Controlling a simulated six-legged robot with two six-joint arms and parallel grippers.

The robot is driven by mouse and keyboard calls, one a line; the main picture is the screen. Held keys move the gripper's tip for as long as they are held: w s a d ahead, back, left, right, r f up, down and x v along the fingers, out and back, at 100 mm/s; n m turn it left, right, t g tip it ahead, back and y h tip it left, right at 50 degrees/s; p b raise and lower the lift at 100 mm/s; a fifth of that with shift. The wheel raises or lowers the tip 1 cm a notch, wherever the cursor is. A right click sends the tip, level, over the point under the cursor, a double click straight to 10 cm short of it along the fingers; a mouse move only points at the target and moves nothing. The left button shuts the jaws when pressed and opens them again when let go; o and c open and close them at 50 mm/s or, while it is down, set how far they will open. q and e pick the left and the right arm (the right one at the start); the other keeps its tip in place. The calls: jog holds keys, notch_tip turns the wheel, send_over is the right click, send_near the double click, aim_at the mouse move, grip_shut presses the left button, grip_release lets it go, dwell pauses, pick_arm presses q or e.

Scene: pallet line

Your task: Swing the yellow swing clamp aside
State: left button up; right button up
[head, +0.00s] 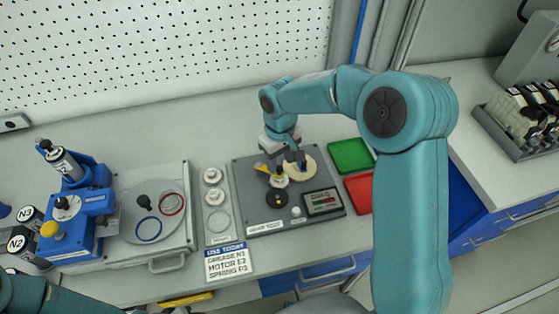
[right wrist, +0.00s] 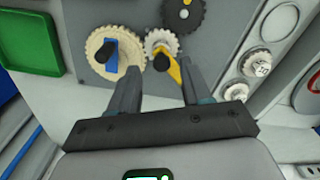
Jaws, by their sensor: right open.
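The yellow swing clamp (right wrist: 174,70) has a black knob and lies over the edge of a small pale gear (right wrist: 161,42) in the right wrist view. In the head view the yellow clamp (head: 262,168) shows on the grey fixture plate (head: 240,190), left of my right gripper (head: 292,158). In the right wrist view my right gripper (right wrist: 158,72) is open, with the clamp's knob between the lines of its fingers; I cannot tell whether they touch it. A larger cream gear (right wrist: 103,45) with a blue clamp (right wrist: 111,57) is beside it. My left gripper is out of view.
A green tray (head: 350,155) and a red tray (head: 360,190) lie right of the plate. A dark gear (head: 277,199) and a small display (head: 322,201) are on the plate. A blue press unit (head: 75,215) stands at left. A text card (head: 228,262) is in front.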

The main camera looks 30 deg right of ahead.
jog(key=shift+s+a+f, duration=0.1)
jog(key=shift+a+f, duration=0.05)
jog(key=shift+f, duration=0.8)
grip_shut()
